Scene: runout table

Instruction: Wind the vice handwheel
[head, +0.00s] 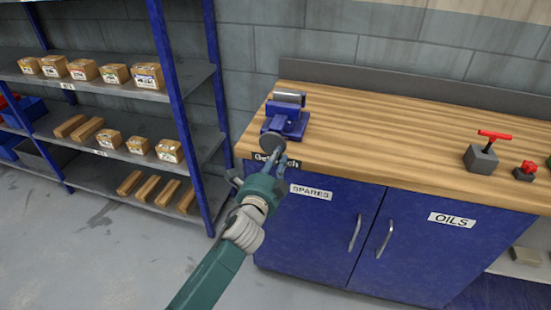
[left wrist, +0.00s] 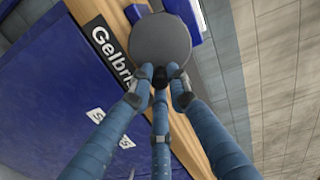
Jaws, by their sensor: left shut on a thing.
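The blue vice (head: 288,118) stands on the wooden bench top near its left front corner. Its grey round handwheel (head: 271,142) faces the bench's front edge. The handwheel also shows as a grey disc in the left wrist view (left wrist: 160,48). My left gripper (head: 274,160) reaches up to the wheel from below. In the left wrist view its blue fingers (left wrist: 160,82) close together around a small dark knob (left wrist: 160,76) at the wheel's near rim. The fingers partly hide the knob. My right gripper is in neither view.
The wooden bench (head: 390,130) has blue cupboard doors marked SPARES and OILS. A grey block with a red T-handle (head: 482,157) and a smaller red-topped part (head: 525,171) stand at its right. A blue-framed shelf rack (head: 110,90) with boxes stands at the left.

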